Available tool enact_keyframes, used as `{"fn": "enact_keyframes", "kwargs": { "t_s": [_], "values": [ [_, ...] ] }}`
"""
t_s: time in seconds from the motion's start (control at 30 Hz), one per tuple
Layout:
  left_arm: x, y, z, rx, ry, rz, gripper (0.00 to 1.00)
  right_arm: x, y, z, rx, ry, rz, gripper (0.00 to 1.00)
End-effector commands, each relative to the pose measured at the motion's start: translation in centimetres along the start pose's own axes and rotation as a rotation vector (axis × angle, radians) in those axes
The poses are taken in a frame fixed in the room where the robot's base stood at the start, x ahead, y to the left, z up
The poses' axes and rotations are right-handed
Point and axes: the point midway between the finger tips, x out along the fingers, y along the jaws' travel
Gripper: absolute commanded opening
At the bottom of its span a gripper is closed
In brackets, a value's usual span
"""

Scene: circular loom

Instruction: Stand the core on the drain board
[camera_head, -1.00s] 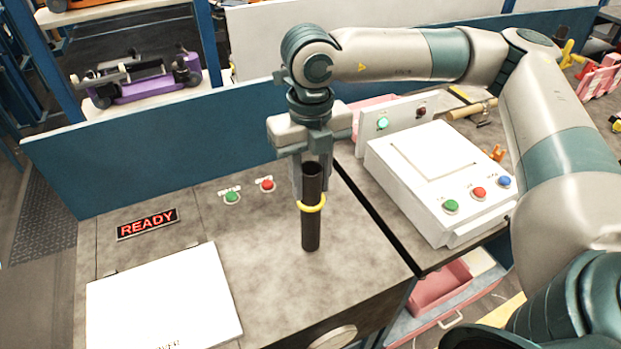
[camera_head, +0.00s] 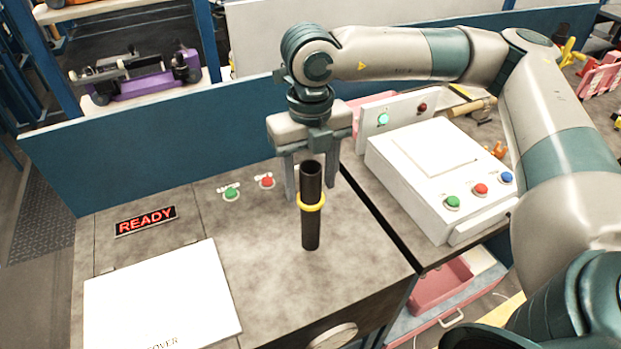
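The core (camera_head: 311,228) is a dark tube with a yellow ring around its middle. It stands upright on the grey speckled worktop (camera_head: 270,275). My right gripper (camera_head: 311,185) points down at the core's upper part, with its fingers spread apart on either side and gaps between them and the tube. I cannot make out a separate drain board under the core. My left gripper is not in view.
A white cover panel (camera_head: 162,300) lies at the front left, near a READY sign (camera_head: 146,220). Green (camera_head: 231,194) and red (camera_head: 267,181) buttons sit behind. A white box (camera_head: 437,175) with buttons stands right. A blue wall (camera_head: 150,150) runs along the back.

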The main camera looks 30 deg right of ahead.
Motion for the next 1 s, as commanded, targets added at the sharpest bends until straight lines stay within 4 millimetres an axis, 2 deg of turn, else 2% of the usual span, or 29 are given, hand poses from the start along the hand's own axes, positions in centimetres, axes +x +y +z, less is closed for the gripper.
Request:
{"fn": "enact_keyframes", "kwargs": {
  "t_s": [0.17,0.37,0.57,0.73,0.83,0.9,1.0],
  "values": [
    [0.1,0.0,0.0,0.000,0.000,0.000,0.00,-0.1,0.0,0.0,0.000,0.000,0.000,0.53],
    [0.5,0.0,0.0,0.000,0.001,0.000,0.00,-1.1,0.0,0.1,0.001,-0.002,0.000,0.53],
    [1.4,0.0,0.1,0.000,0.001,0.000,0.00,-3.8,0.1,0.1,0.000,-0.005,0.001,0.53],
    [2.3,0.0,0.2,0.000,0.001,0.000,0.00,-7.1,0.1,0.1,0.000,-0.005,0.001,0.53],
    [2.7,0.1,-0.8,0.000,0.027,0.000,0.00,-9.2,0.1,0.1,0.000,-0.004,0.001,0.53],
    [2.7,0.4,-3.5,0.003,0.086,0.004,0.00,-10.6,0.1,0.1,0.000,-0.004,0.001,0.53],
    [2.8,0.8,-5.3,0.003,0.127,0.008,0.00,-12.6,0.1,0.1,0.001,-0.003,0.001,0.53]
  ]
}}
